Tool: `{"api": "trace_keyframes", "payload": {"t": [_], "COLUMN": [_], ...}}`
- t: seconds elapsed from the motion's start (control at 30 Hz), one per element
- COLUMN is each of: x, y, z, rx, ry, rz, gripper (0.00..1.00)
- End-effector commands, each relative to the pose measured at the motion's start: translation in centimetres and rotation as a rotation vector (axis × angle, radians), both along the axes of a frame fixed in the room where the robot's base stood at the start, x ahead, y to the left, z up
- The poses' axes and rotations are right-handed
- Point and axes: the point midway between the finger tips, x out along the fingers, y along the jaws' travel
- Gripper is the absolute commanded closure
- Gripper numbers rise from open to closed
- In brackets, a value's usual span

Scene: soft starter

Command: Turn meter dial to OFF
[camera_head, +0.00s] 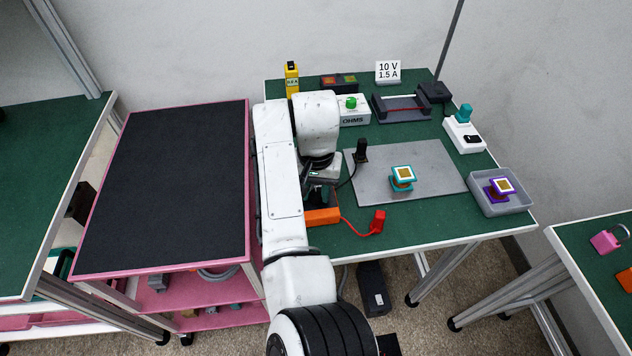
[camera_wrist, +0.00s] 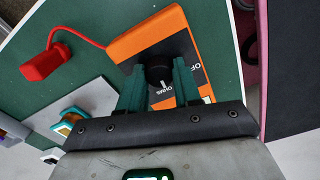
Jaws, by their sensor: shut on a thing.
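The orange meter (camera_wrist: 150,36) lies on the green bench top, and part of it also shows in the head view (camera_head: 322,216). Its round black dial (camera_wrist: 158,74) sits between the two dark green fingers of my gripper (camera_wrist: 160,70), which is shut on it. A white mark on the dial points toward the OHMS label, and the OFF label (camera_wrist: 196,68) is off to the right side of the dial. In the head view my gripper (camera_head: 316,184) is over the meter, and my arm and hand hide the dial there.
A red lead runs from the meter to a red plug (camera_head: 375,223). A grey mat (camera_head: 430,160) holds a teal-framed part (camera_head: 402,178) and a black probe (camera_head: 361,152). A grey tray (camera_head: 515,206) holds a purple-framed part. A black-topped pink cart (camera_head: 170,180) stands left.

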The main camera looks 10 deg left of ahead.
Motion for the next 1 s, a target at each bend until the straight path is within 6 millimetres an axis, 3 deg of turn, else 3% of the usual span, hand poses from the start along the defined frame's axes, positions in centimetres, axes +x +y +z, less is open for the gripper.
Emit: {"api": "trace_keyframes", "payload": {"t": [1.0], "x": [0.09], "y": [-0.11], "z": [0.22], "rx": [-0.001], "ry": [-0.001], "rz": [0.931], "gripper": [0.98]}}
